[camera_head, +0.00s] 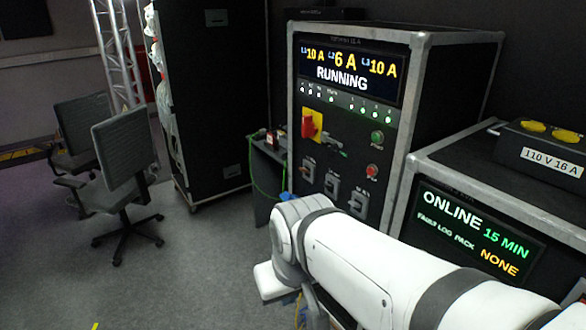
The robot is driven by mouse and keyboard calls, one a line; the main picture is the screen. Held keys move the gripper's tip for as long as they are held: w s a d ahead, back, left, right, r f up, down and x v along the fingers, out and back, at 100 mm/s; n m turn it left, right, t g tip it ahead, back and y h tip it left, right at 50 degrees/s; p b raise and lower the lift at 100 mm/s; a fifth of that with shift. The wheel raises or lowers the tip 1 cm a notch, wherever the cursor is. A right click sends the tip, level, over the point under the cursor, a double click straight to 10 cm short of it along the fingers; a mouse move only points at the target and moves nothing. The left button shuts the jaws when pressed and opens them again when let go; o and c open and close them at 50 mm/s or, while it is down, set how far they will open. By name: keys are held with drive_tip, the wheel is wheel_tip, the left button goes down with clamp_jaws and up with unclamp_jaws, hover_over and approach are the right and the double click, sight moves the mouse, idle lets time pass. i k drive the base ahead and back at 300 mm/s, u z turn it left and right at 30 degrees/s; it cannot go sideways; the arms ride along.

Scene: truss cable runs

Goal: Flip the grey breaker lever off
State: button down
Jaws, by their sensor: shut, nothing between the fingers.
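The breaker panel is the front of a black rack case (346,110) with metal edges. Its lower part carries a row of small grey breaker levers: one at the left (309,166), one in the middle (332,185) and one at the right (358,202). Which one the task means and their exact lever positions are too small to tell. The case's screen (342,66) reads RUNNING, with current values above. My white arm reaches in from the lower right and covers the panel's lower edge. My gripper is not visible.
A red and yellow rotary switch (312,125) sits above the levers, with green (377,137) and red (372,171) buttons to their right. Another case with an ONLINE screen (472,231) stands at right. Office chairs (125,160) are at left; the floor (180,270) between is clear.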

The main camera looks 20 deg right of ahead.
sight(354, 204)
drive_tip(key=z, duration=0.2)
drive_tip(key=i, duration=1.05)
drive_tip(key=z, duration=0.6)
drive_tip(key=k, duration=0.95)
drive_tip(key=z, duration=0.15)
drive_tip(key=i, duration=0.95)
drive_tip(key=u, duration=0.1)
